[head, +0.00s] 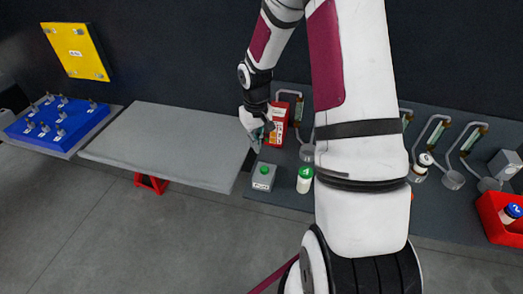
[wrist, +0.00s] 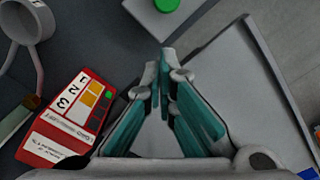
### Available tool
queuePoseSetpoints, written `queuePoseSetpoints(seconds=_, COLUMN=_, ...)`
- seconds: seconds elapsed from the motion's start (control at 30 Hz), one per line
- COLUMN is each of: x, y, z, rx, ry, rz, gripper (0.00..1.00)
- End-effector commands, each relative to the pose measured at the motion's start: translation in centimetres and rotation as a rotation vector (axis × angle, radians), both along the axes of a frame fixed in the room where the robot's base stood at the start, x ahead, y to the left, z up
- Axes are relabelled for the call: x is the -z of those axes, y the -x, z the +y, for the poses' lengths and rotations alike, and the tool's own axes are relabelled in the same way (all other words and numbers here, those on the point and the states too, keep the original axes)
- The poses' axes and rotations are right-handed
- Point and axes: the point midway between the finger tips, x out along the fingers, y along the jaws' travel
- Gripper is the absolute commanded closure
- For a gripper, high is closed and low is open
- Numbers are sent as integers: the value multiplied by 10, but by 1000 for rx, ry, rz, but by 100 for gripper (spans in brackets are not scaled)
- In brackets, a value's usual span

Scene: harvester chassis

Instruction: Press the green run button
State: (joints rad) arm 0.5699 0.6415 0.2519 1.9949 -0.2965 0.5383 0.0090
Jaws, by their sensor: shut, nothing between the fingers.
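The green run button (head: 264,170) sits on top of a small grey box (head: 262,182) near the front left edge of the dark bench. In the wrist view the button (wrist: 166,4) is cut off by the top edge, on its grey box (wrist: 150,20). My gripper (head: 256,148) is just behind the box, pointing down, and the button is uncovered. In the wrist view my gripper (wrist: 164,58) has its fingertips together with nothing between them, apart from the button in the picture.
A red card with 1, 2, 3 (head: 278,125) stands beside my gripper. A green-capped bottle (head: 305,180) is right of the box. Cups with bent tubes line the bench behind. A bare grey panel (head: 170,140) lies left, a red bin (head: 490,205) far right.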

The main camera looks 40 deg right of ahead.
Motion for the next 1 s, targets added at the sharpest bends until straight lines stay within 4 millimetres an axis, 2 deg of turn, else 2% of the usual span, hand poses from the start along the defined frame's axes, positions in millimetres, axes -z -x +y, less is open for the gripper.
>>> queuePoseSetpoints(seconds=0.03, x=-13, y=-1, z=-1, rx=3, ry=3, rz=-4, gripper=100)
queuePoseSetpoints(seconds=0.2, x=-49, y=-2, z=-1, rx=1, ry=3, rz=-5, gripper=100)
queuePoseSetpoints(seconds=0.4, x=-77, y=-1, z=-1, rx=1, ry=1, rz=-3, gripper=100)
queuePoseSetpoints(seconds=0.6, x=-86, y=-1, z=-1, rx=1, ry=1, rz=-1, gripper=100)
queuePoseSetpoints(seconds=1.0, x=-87, y=-1, z=-1, rx=0, ry=1, rz=-1, gripper=100)
